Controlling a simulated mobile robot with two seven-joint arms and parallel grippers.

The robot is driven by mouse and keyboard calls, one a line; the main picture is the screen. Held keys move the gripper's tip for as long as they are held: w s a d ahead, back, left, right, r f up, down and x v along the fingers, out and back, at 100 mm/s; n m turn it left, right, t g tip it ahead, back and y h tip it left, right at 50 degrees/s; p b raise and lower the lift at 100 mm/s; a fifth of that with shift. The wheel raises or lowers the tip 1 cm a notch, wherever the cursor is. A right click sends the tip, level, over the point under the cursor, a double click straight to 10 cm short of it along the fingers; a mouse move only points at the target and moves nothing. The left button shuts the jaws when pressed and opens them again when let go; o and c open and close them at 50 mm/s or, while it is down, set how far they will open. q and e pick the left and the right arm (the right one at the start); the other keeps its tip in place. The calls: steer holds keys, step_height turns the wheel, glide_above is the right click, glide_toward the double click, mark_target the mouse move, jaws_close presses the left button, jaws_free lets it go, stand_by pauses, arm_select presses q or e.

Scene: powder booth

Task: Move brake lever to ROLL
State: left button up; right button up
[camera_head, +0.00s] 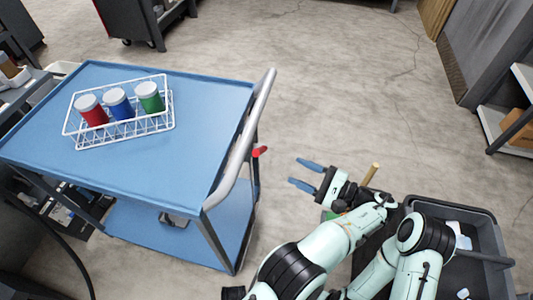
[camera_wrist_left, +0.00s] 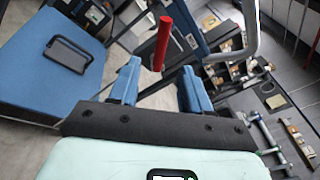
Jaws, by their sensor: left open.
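The brake lever (camera_head: 260,152) shows as a small red handle beside the blue cart's right end, below the grey push handle. In the left wrist view the lever (camera_wrist_left: 162,45) is a red rod standing up on a dark part, in line with the gap between my fingers. My left gripper (camera_head: 305,174) is open and empty, with blue fingertips pointing at the cart. It is to the right of the lever, with a clear gap between them. No ROLL marking can be read. My right gripper is not in view.
The blue cart (camera_head: 190,168) carries a white wire rack (camera_head: 157,125) with red, blue and green jars. Its curved grey handle (camera_head: 244,140) rises close to the lever. A dark bin (camera_head: 484,222) is at lower right. The concrete floor beyond my gripper is clear.

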mark_target(262, 153)
arm_select(q)
steer(key=b+x, duration=0.1)
steer(key=x, duration=0.7)
steer(key=r+b+x, duration=0.1)
steer(key=x, duration=0.4)
steer(key=shift+s+a+b, duration=0.1)
steer(key=shift+a+b, duration=0.05)
steer(key=shift+b, duration=0.15)
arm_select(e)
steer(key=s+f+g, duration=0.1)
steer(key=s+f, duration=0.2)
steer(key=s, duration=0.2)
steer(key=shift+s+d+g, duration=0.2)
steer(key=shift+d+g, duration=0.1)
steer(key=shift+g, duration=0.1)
